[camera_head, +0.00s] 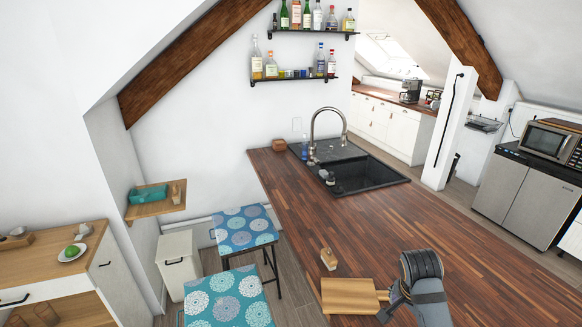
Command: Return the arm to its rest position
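My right arm comes in at the bottom right, over the wooden counter (440,220). Its gripper (391,303) is low, by the handle end of a wooden cutting board (348,296). The arm's dark rounded joint and grey link hide part of the counter. The fingers are small and partly hidden, so I cannot tell whether they are open or touch the handle. My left gripper is not in view.
A small wooden item (328,259) stands behind the board. A black sink (365,175) with a tall faucet (313,140) is farther back. Two patterned stools (244,227) stand left of the counter. The counter's middle is clear.

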